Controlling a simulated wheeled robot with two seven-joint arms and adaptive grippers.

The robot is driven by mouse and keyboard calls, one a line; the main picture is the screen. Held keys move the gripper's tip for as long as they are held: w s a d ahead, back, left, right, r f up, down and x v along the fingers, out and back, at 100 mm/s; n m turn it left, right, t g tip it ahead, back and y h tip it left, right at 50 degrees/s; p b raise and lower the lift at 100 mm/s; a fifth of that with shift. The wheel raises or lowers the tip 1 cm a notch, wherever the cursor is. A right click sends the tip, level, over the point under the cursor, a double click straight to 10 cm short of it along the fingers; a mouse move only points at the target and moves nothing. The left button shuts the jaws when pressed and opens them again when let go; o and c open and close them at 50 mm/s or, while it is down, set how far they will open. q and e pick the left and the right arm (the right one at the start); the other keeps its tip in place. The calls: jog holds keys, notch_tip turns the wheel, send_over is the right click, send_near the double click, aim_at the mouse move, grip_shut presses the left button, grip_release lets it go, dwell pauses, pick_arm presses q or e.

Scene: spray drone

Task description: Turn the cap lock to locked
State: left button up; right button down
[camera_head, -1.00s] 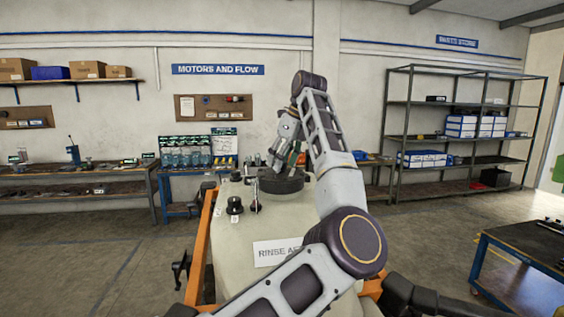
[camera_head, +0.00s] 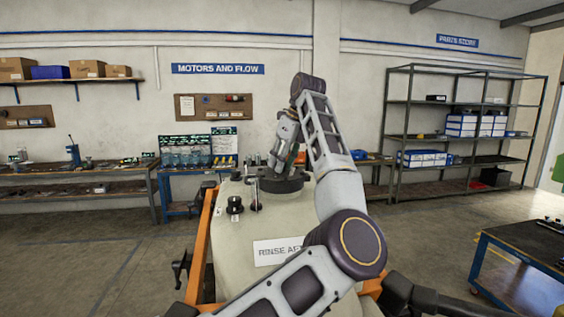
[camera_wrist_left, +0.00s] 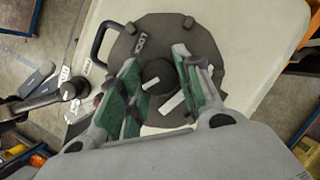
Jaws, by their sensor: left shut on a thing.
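The dark round cap (camera_head: 281,184) sits on top of the pale tank (camera_head: 237,232). In the left wrist view the cap (camera_wrist_left: 205,40) has a white label reading LOCK near its upper left edge and a round dark knob (camera_wrist_left: 158,73) at its middle. A short white mark shows beside the knob, and a white strip lies lower right of it. My left gripper (camera_head: 278,168) reaches down onto the cap from above. Its green-padded fingers (camera_wrist_left: 155,66) are on both sides of the knob and shut on it. The exact contact is partly hidden.
A small black knob (camera_head: 235,205) and a thin upright post (camera_head: 254,196) stand on the tank, left of the cap. A black loop handle (camera_wrist_left: 98,40) sticks out beside the cap. An orange frame (camera_head: 199,245) runs along the tank's left side.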

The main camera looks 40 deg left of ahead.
pick_arm(q)
jog(key=shift+m, duration=0.3)
jog(key=m+t+b, duration=0.1)
jog(key=m+b, duration=0.1)
jog(key=m, duration=0.1)
jog(key=shift+s+m+t+b, duration=0.1)
jog(key=shift+m+t+b, duration=0.2)
jog(key=shift+b, duration=0.1)
jog(key=m+b, duration=0.1)
jog(key=m, duration=0.1)
jog(key=m+t+h+b, duration=0.1)
jog(key=m, duration=0.1)
jog(key=shift+t, duration=0.3)
jog(key=m+b, duration=0.1)
jog(key=m, duration=0.1)
jog(key=m+t+h+b, duration=0.1)
jog(key=m, duration=0.1)
jog(key=shift+s+a+m, duration=0.15)
jog(key=shift+m, duration=0.25)
jog(key=shift+m+t+h+b, duration=0.4)
jog(key=shift+m+h, duration=0.5)
jog(key=shift+m, duration=0.8)
jog(key=o, duration=1)
jog(key=shift+o, duration=0.2)
